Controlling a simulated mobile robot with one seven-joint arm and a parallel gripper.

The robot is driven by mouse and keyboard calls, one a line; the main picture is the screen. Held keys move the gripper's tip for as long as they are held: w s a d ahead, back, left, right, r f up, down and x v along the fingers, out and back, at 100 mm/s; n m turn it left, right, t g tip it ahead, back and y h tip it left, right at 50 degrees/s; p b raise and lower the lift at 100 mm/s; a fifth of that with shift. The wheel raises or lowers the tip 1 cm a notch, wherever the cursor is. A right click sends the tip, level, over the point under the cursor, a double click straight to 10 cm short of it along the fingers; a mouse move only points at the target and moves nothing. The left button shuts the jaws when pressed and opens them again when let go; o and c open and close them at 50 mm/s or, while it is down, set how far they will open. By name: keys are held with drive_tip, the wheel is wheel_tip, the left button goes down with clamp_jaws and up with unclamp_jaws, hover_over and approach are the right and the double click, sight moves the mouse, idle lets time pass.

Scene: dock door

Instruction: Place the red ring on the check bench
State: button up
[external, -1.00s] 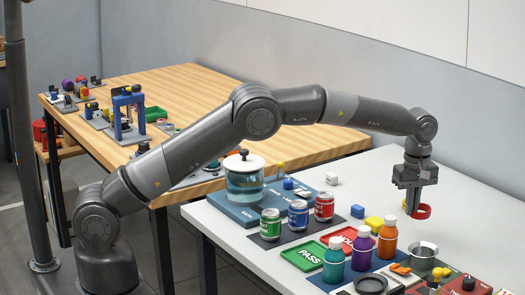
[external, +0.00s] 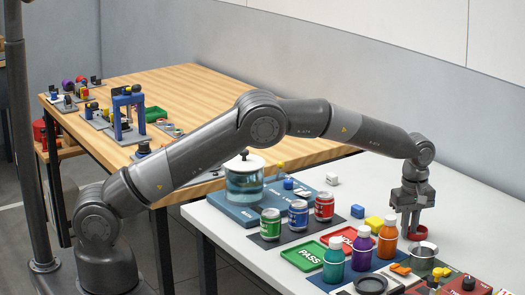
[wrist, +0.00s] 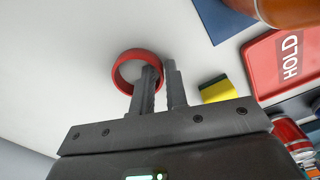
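The red ring (external: 421,234) is at the white check bench (external: 470,228), right of the orange bottle; it also shows in the wrist view (wrist: 118,72). My gripper (external: 410,232) points down over the ring. In the wrist view my gripper (wrist: 161,72) has one finger inside the ring and one outside, close together with the ring's wall between them. It appears shut on that wall. The ring is at or just above the bench top; I cannot tell if it touches. The fingers hide part of the ring.
The orange bottle (external: 387,240), yellow block (external: 373,223) and metal cup (external: 422,258) stand close by. The red HOLD tray (external: 342,235) and green PASS tray (external: 303,257) lie further left. The bench is clear behind and right of the ring.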

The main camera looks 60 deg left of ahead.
drive_tip(key=shift+o, duration=1.3)
drive_tip(key=shift+r, duration=0.15)
wheel_tip(320, 180, up, 12)
drive_tip(key=s+a+r+m+t, duration=0.1)
drive_tip(key=s+a+r, duration=0.2)
drive_tip(key=a+r, duration=0.3)
drive_tip(key=s+a+r+m, duration=0.2)
drive_tip(key=s+a+r, duration=0.1)
drive_tip(key=a+r, duration=0.25)
drive_tip(key=s+a+r+m+t+h, duration=0.1)
drive_tip(key=s+a+r+m, duration=0.15)
drive_tip(key=s+a, duration=0.3)
drive_tip(key=s+a+r+m+t, duration=0.1)
drive_tip(key=s+a+r, duration=0.3)
drive_tip(key=s, duration=0.3)
drive_tip(key=s+a+f+m+t, duration=0.1)
drive_tip(key=s+a+f+m, duration=0.2)
drive_tip(key=s, duration=1)
drive_tip(key=s+a+f+m+t+y, duration=0.1)
drive_tip(key=s+a+f+m, duration=0.3)
drive_tip(key=s, duration=0.9)
drive_tip(key=shift+s+a+f+t, duration=0.15)
drive_tip(key=shift+a+f+t, duration=0.2)
drive_tip(key=shift+a, duration=0.7)
